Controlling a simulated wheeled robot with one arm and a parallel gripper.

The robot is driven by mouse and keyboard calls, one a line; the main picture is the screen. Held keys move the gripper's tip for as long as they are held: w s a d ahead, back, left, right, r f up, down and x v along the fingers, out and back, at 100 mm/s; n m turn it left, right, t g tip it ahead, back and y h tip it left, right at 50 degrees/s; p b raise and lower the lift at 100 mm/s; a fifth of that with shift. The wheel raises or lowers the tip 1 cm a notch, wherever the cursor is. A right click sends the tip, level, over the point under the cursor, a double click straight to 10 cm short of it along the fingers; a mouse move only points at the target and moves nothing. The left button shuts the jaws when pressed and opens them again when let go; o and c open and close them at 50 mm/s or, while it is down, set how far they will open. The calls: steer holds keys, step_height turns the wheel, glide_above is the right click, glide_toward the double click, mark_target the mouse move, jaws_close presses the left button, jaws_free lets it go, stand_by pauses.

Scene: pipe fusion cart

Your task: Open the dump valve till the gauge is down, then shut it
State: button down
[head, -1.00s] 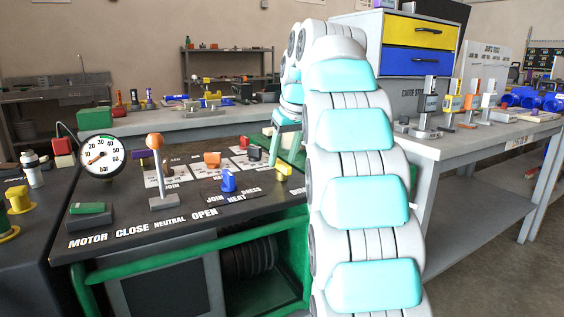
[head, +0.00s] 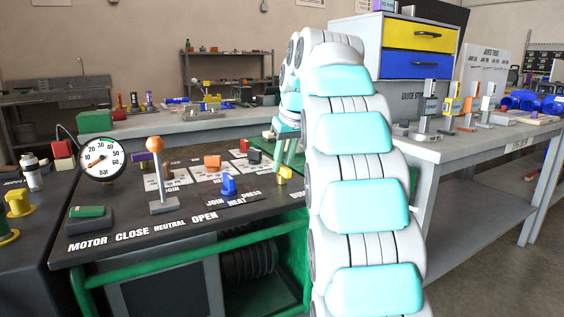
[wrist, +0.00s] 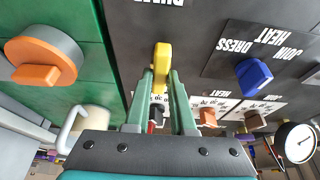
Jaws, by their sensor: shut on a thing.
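The dump valve has a small yellow handle (wrist: 161,62), and upside-down lettering that reads like DUMP is just beyond it in the wrist view. My gripper (wrist: 161,85) has its two green fingers closed on either side of this handle. In the head view the yellow handle (head: 284,173) shows at the lower end of my gripper (head: 282,165), partly covered by the arm. The round white gauge (head: 102,158) marked bar stands at the left; its orange needle points to the lower left, near the low end. The gauge (wrist: 297,143) also shows in the wrist view.
A lever with an orange ball (head: 154,145) stands upright on the panel by CLOSE, NEUTRAL and OPEN. A blue knob (head: 229,185) is left of the valve. In the wrist view an orange knob (wrist: 37,75) and a pale curved handle (wrist: 80,122) sit close on the left.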

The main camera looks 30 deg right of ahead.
mark_target(288, 169)
steer(key=shift+n, duration=0.6)
steer(key=c, duration=0.8)
jaws_free()
steer(key=shift+o, duration=0.2)
steer(key=shift+v, duration=0.75)
steer(key=p+v, duration=0.3)
steer(key=v, duration=0.2)
steer(key=shift+d+r, duration=0.1)
steer(key=shift+r, duration=0.25)
steer(key=shift+s+r+p, duration=0.2)
steer(key=shift+r+p, duration=0.05)
steer(key=shift+p, duration=0.15)
